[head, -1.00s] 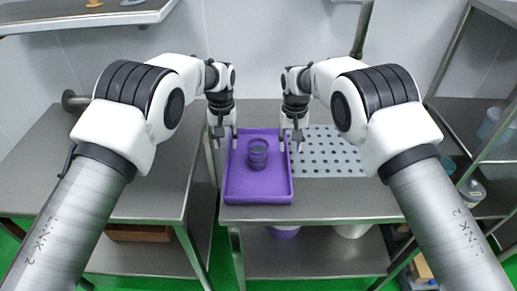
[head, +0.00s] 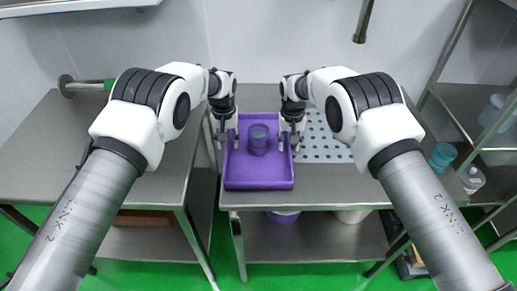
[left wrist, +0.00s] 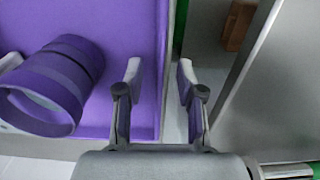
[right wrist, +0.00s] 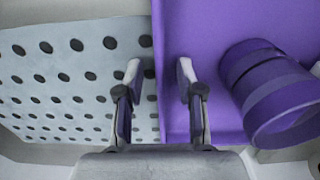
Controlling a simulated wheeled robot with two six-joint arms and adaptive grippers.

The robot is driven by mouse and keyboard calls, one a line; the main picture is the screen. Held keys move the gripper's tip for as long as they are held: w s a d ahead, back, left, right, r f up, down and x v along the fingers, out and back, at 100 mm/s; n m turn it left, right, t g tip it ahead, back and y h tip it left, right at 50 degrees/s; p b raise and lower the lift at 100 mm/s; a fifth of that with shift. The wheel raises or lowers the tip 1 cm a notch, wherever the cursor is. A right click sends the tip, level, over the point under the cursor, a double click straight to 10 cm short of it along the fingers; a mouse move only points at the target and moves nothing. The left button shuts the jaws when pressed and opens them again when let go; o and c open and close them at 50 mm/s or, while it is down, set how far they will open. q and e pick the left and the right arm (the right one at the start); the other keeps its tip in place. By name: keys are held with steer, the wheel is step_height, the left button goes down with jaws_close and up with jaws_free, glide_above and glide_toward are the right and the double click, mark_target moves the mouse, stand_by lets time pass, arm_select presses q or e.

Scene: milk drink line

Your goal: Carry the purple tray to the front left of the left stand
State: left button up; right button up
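The purple tray (head: 258,183) lies on the right stand (head: 310,196), near its left edge. A purple cup (head: 258,146) stands upright in it. My left gripper (head: 228,146) is at the tray's left wall; in the left wrist view its open fingers (left wrist: 158,72) are on either side of the tray's rim (left wrist: 162,100). My right gripper (head: 291,146) is at the right wall; in the right wrist view its open fingers (right wrist: 160,72) are on either side of that rim. Contact cannot be told. The left stand (head: 150,196) has a bare top, partly hidden by my left arm.
A perforated plate (head: 325,145) lies right of the tray. A narrow gap separates the two stands. A shelf rack at right holds a blue cup (head: 442,156) and a bottle (head: 472,179). A brown box (head: 145,218) is under the left stand.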

arm_select(q)
steer(key=shift+w+f, duration=0.1)
steer(key=shift+f, duration=0.1)
arm_select(e)
steer(key=shift+f, duration=0.2)
arm_select(q)
jaws_close()
arm_select(e)
jaws_close()
arm_select(q)
steer(key=shift+r, duration=0.2)
arm_select(e)
steer(key=shift+r, duration=0.15)
